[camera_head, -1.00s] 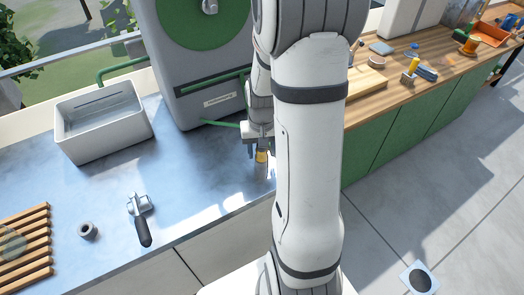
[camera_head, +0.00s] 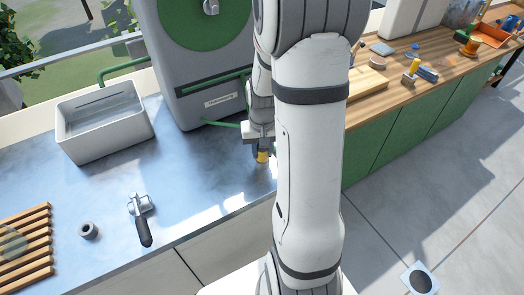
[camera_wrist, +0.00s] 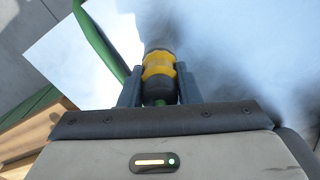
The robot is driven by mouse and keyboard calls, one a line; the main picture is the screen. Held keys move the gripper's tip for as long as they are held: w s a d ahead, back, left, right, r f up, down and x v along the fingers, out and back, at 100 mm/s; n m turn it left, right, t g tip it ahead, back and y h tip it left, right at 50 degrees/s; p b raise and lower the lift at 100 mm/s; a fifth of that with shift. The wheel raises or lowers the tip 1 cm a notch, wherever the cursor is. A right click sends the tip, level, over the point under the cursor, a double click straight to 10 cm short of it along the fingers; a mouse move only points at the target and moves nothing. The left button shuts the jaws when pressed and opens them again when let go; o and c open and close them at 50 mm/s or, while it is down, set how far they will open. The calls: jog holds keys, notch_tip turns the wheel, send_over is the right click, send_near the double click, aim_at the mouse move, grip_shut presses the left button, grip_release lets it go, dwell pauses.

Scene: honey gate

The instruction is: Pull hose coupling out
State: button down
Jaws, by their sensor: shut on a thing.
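The hose coupling (camera_wrist: 159,68) is yellow and black and sits between the two fingers of my gripper (camera_wrist: 160,88) in the wrist view. The fingers are shut on it. In the head view the yellow coupling (camera_head: 262,157) shows just below my gripper (camera_head: 257,148), over the blue-grey counter near its front edge. A green hose (camera_wrist: 98,40) runs beside the coupling in the wrist view. In the head view a short piece of green hose (camera_head: 220,124) shows at the base of the grey machine (camera_head: 200,80). My arm hides part of the area right of the coupling.
A white basin (camera_head: 104,140), a tool with a black handle (camera_head: 143,230), a small grey ring (camera_head: 89,231) and a wooden slatted rack (camera_head: 25,240) are on the counter (camera_head: 190,195) at left. A wooden worktop (camera_head: 395,95) with several small items lies at right.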

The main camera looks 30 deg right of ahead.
jog(key=shift+r+p, duration=0.35)
jog(key=shift+r, duration=0.25)
jog(key=shift+r+p, duration=3.3)
jog(key=shift+r, duration=1.35)
